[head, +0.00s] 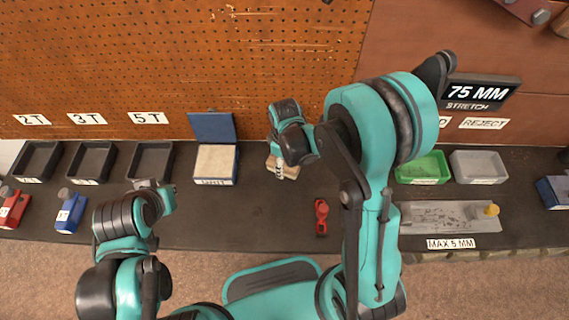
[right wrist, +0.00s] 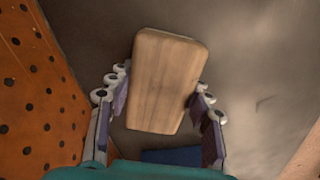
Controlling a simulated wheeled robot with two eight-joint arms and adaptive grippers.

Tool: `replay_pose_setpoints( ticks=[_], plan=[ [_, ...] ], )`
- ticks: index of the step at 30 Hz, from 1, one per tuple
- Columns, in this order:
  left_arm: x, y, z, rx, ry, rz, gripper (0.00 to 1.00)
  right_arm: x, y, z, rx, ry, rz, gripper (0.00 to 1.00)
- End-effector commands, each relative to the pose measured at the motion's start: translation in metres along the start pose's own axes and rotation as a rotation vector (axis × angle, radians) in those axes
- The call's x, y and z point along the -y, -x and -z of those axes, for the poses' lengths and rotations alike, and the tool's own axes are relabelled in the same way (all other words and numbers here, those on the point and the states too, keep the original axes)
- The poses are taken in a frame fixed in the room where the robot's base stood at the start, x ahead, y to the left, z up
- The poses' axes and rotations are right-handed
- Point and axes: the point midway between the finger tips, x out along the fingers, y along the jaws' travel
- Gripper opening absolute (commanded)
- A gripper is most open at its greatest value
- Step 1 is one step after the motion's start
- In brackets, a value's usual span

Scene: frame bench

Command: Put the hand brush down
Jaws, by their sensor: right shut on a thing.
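The hand brush shows as a pale wooden block (right wrist: 165,80) in the right wrist view, between the two fingers of my right gripper (right wrist: 160,110). In the head view my right gripper (head: 280,163) is over the back middle of the dark bench (head: 265,215), shut on the brush (head: 290,172), whose light wood shows below the fingers. Most of the brush is hidden by the gripper there. I cannot tell whether the brush touches the bench. My left gripper (head: 155,190) is at the left, near the black trays; whether it is open is unclear.
A blue open-lidded box (head: 228,172) stands left of the brush and a red clamp-like tool (head: 321,216) lies right of it. Black trays (head: 93,162) line the left; a green tray (head: 423,170) and grey tray (head: 478,167) stand right. A pegboard (head: 180,60) rises behind. Bench around the brush is bare.

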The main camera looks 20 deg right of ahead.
Motion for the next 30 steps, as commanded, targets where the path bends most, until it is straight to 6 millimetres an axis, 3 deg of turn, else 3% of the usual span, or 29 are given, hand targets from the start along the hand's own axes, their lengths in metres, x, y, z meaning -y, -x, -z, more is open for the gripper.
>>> replay_pose_setpoints(
  ticks=[6, 7, 9, 23, 26, 30],
  plan=[
    [0.0, -0.006, -0.005, 0.0, 0.0, 0.0, 0.0, 0.0, -0.008, 0.0, 0.0, 0.0, 0.0, 0.19],
    [0.0, -0.005, -0.004, 0.0, 0.0, 0.0, 0.0, 0.0, -0.007, 0.0, 0.0, 0.0, 0.0, 0.58],
    [0.0, -0.005, -0.004, 0.0, 0.0, 0.0, 0.0, 0.0, -0.007, 0.0, 0.0, 0.0, 0.0, 0.71],
    [0.0, -0.002, -0.002, 0.0, 0.0, 0.0, 0.0, 0.0, -0.002, 0.0, 0.0, 0.0, 0.0, 0.71],
    [0.0, 0.004, 0.003, 0.0, 0.0, 0.0, 0.0, 0.0, 0.009, 0.0, 0.0, 0.0, 0.0, 0.71],
    [0.0, 0.015, 0.011, 0.0, 0.0, 0.0, 0.0, 0.0, 0.039, 0.0, 0.0, 0.0, 0.0, 0.71]
  ],
)
